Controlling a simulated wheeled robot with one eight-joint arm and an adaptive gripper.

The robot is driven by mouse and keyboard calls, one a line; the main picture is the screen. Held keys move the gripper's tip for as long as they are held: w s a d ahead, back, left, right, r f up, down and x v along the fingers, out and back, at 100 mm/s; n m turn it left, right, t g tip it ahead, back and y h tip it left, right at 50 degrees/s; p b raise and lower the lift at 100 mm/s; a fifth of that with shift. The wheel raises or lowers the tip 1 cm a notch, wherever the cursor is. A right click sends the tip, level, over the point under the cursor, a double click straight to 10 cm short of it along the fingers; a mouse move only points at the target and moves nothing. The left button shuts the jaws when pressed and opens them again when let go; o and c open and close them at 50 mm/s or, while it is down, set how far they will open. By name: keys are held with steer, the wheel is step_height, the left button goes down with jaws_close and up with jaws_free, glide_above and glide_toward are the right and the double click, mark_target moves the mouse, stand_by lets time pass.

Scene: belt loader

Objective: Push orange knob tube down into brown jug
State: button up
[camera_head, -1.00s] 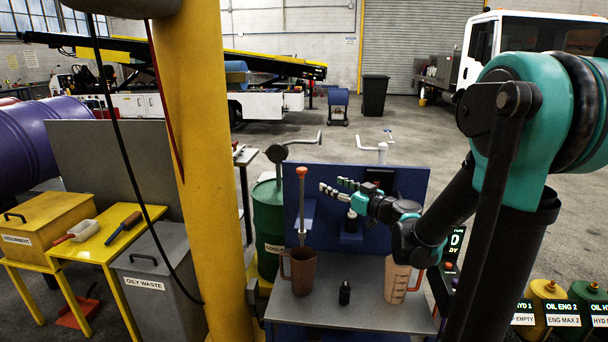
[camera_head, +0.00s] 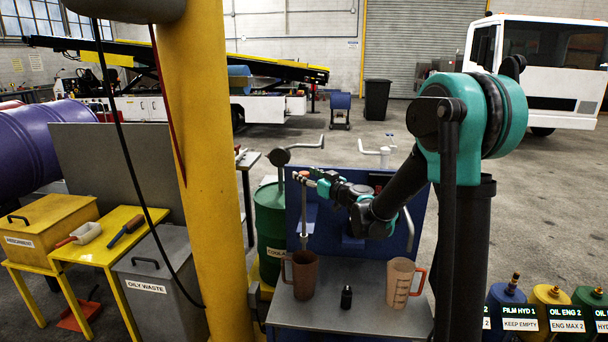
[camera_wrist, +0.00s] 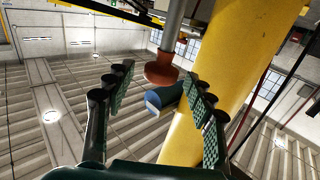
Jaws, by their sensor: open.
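The orange knob (camera_wrist: 163,69) tops a grey tube (camera_head: 303,225) that stands upright out of the brown jug (camera_head: 304,274) at the left of the grey bench. In the head view my gripper (camera_head: 306,178) is at knob height and its fingers partly cover the knob. In the wrist view my gripper (camera_wrist: 158,80) is open, and the knob shows just beyond and between the fingertips. The picture does not show clearly whether they touch. The tube's lower end is hidden inside the jug.
A small black bottle (camera_head: 346,297) and a tan measuring jug (camera_head: 401,284) stand right of the brown jug. A blue panel (camera_head: 410,215) rises behind the bench. A yellow pillar (camera_head: 205,180) stands close on the left. A green drum (camera_head: 270,225) is behind.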

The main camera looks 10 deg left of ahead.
steer(key=shift+x, duration=0.9)
jaws_close()
